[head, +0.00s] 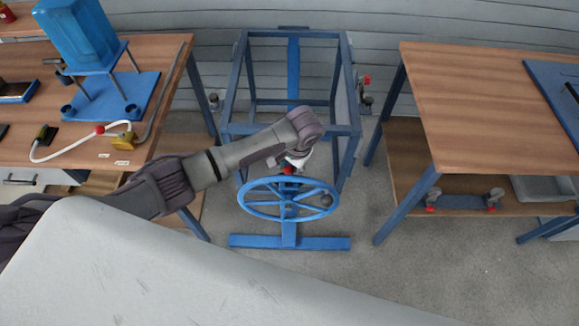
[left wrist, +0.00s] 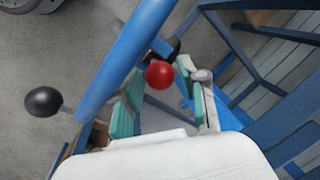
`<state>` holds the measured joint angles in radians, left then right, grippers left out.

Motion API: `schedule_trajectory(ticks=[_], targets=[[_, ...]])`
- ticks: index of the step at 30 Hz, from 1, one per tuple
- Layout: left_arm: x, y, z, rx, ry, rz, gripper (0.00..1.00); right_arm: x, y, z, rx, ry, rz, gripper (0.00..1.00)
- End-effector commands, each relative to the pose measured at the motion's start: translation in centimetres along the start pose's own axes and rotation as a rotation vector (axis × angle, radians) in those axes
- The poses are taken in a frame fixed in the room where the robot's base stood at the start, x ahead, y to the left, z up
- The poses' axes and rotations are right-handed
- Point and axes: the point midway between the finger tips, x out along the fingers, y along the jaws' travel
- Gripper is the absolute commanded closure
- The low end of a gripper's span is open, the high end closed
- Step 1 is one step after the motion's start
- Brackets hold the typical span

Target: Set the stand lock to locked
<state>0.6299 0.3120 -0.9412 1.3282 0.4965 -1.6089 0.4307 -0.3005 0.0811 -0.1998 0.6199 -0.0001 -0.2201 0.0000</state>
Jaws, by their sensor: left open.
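A stand with a blue spoked handwheel (head: 288,196) stands in front of a blue frame. The stand lock shows as a small red ball knob (head: 288,171) just behind the wheel's far rim; its lever is mostly hidden. My left gripper (head: 294,163) points down at the knob, close behind the rim. In the left wrist view the red knob (left wrist: 159,75) lies between the tips of the two open teal-padded fingers, with no clear contact visible. The blue rim (left wrist: 128,58) passes close beside the left finger. My right gripper is not in view.
The wheel's dark handle knob (head: 326,200) sits at its right side. The blue frame (head: 355,130) stands close behind my gripper. A left workbench (head: 165,115) and a right workbench (head: 480,110) flank it. The floor right of the stand is clear.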

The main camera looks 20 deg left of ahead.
Motion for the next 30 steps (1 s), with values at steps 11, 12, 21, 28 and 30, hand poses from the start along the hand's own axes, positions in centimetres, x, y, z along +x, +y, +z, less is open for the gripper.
schedule_trajectory(ticks=[11,12,21,28,30], targets=[[0.3,0.0,0.0,0.001,0.000,0.000,0.68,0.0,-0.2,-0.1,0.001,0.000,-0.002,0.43],[0.3,0.0,0.0,0.001,0.000,0.000,0.74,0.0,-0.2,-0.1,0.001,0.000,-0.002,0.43],[0.2,0.0,0.0,0.000,0.000,0.000,1.00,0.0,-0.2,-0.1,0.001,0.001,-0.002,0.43],[1.4,0.3,0.0,-0.001,-0.002,0.001,1.00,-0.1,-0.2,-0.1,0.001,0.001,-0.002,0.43],[2.2,0.5,0.0,-0.001,-0.002,0.001,1.00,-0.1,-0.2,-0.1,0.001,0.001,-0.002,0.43]])
